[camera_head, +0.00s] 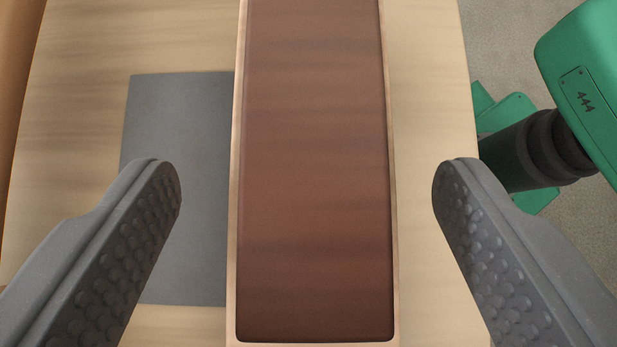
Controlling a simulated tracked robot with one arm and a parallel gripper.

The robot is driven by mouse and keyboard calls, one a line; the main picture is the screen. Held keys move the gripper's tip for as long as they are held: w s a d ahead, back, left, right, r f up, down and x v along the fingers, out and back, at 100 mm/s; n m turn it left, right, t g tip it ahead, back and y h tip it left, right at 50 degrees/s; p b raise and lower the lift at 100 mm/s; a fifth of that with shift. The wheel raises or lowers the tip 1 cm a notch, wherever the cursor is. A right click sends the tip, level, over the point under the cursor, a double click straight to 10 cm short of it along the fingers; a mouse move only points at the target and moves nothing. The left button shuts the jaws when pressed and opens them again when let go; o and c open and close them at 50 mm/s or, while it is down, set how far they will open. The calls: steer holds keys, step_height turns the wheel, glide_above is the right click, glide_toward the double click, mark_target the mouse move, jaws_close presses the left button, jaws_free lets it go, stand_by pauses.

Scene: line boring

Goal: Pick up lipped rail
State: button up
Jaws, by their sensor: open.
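A long rail with a reddish-brown face and a thin pale raised lip (314,180) runs up the middle of the view, from the bottom edge to past the top edge. It looks like the lipped rail. My gripper (307,185) is open, with one grey studded finger on the left of the rail and the other on the right. Both fingers are apart from the rail, with a gap on each side. The rail's far end is out of view, and its height relative to the fingertips is hard to tell.
The rail is over a pale wooden table (430,90). A flat grey mat (180,120) shows left of the rail, partly behind it. A green machine marked 444 (590,75) with dark cylindrical parts stands past the table's right edge, over a grey floor (510,45).

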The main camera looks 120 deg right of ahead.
steer(key=shift+x, duration=1.35)
steer(key=c, duration=1.3)
steer(key=shift+r, duration=0.1)
